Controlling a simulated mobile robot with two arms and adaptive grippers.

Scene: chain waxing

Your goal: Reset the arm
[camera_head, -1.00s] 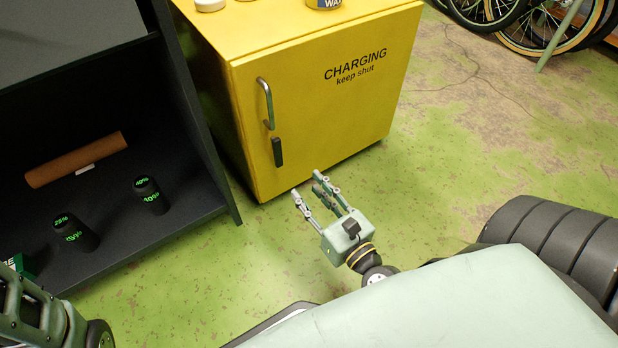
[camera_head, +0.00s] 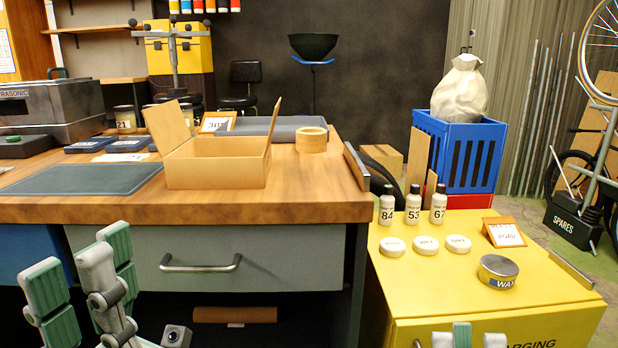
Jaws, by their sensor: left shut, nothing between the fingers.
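My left gripper (camera_head: 78,262) is at the lower left, fingers pointing up with green pads, in front of the workbench drawer. It is shut and holds nothing. My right gripper (camera_head: 465,334) shows only its fingertips at the bottom edge, in front of the yellow cabinet (camera_head: 540,270). The rest of it is out of frame, so its opening cannot be judged.
The wooden workbench (camera_head: 300,190) carries an open cardboard box (camera_head: 215,172), a dark mat (camera_head: 80,179) and a tape roll (camera_head: 311,139). Bottles, white pucks and a wax tin (camera_head: 497,271) stand on the yellow cabinet. A blue crate (camera_head: 462,150) stands behind.

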